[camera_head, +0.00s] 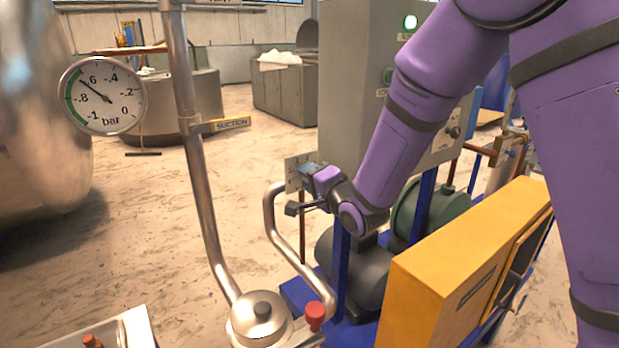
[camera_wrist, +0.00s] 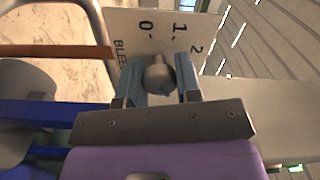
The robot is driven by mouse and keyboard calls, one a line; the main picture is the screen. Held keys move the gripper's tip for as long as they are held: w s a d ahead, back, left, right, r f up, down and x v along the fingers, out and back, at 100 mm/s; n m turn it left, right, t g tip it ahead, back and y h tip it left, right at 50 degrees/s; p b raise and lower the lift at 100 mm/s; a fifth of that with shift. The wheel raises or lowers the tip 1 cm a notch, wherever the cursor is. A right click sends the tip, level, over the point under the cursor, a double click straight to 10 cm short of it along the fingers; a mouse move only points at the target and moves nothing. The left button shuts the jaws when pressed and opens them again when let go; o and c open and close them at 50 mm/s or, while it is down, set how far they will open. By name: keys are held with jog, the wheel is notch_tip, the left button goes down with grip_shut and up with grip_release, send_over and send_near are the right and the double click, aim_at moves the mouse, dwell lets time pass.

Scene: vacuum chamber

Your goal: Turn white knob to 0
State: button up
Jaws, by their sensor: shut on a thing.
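The knob (camera_wrist: 158,74) shows in the wrist view as a pale, rounded shape between the two blue-grey fingers of my gripper (camera_wrist: 160,80). The fingers are shut on it from both sides. Behind it is a pale dial plate (camera_wrist: 126,24) with the marks 0, 1 and 2 and the partly hidden word "BLEE". Where the knob points is hard to tell, as the fingers cover its sides. In the head view my gripper (camera_head: 308,177) is at the small plate (camera_head: 293,172) beside the grey cabinet; the knob is hidden there.
A bent metal pipe (camera_head: 272,215) runs close to my gripper. A pressure gauge (camera_head: 103,95) reads about -0.6 bar. A grey cabinet (camera_head: 350,60) stands behind my arm. An orange box (camera_head: 440,270) and a red knob (camera_head: 315,315) are in front. Open floor lies to the left.

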jog(key=n, duration=0.4)
jog(key=shift+n, duration=0.3)
jog(key=n, duration=0.3)
jog(key=shift+n, duration=0.4)
jog(key=n, duration=1.2)
jog(key=shift+n, duration=0.3)
jog(key=n, duration=0.4)
jog(key=shift+f+n, duration=0.1)
jog(key=shift+n, duration=0.2)
jog(key=n, duration=0.3)
jog(key=shift+n, duration=2.2)
